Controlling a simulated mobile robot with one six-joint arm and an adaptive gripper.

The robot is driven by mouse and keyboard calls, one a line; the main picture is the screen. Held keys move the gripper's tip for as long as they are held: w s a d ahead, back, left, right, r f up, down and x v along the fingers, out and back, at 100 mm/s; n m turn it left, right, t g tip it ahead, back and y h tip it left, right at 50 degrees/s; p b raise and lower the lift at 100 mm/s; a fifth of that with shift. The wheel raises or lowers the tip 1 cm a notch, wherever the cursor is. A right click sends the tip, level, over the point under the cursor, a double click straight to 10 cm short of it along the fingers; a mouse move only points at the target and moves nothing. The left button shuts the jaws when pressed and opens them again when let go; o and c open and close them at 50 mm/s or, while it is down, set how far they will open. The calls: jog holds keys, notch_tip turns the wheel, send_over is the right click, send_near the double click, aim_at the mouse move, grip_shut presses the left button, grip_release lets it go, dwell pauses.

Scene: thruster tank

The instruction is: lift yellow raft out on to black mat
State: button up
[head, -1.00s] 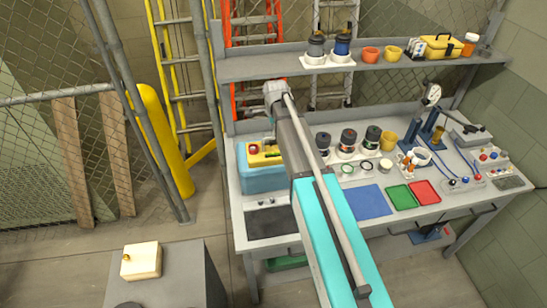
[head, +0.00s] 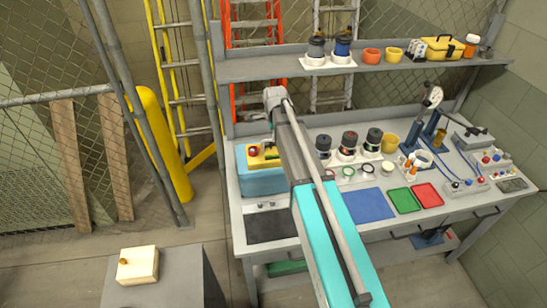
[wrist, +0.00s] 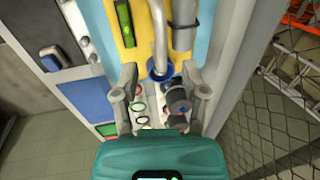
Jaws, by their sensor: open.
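The yellow raft (head: 264,156) sits in the blue tank (head: 262,182) at the left end of the bench. It carries a red part and a dark part on top. In the wrist view the raft (wrist: 122,50) shows at the top, with a grey pipe, a grey cylinder and a green strip on it. My gripper (wrist: 159,72) is open, its two fingers apart and empty, over the near end of the raft; contact cannot be told. In the head view my arm hides most of the gripper. The black mat (head: 270,226) lies bare in front of the tank.
A blue mat (head: 362,205), green tray (head: 404,200) and red tray (head: 428,195) lie right of my arm. Several dark jars (head: 348,143) stand behind them. A shelf (head: 400,67) runs above the bench. Ladders and a mesh fence stand behind.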

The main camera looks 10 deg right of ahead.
jog(key=b, duration=0.4)
send_over(271, 149)
jog(key=s, duration=0.2)
jog(key=shift+w+d+f, duration=0.1)
jog(key=shift+d+f, duration=0.05)
jog(key=shift+f, duration=0.9)
jog(key=shift+w+d+f, duration=0.1)
jog(key=shift+f, duration=0.95)
grip_shut()
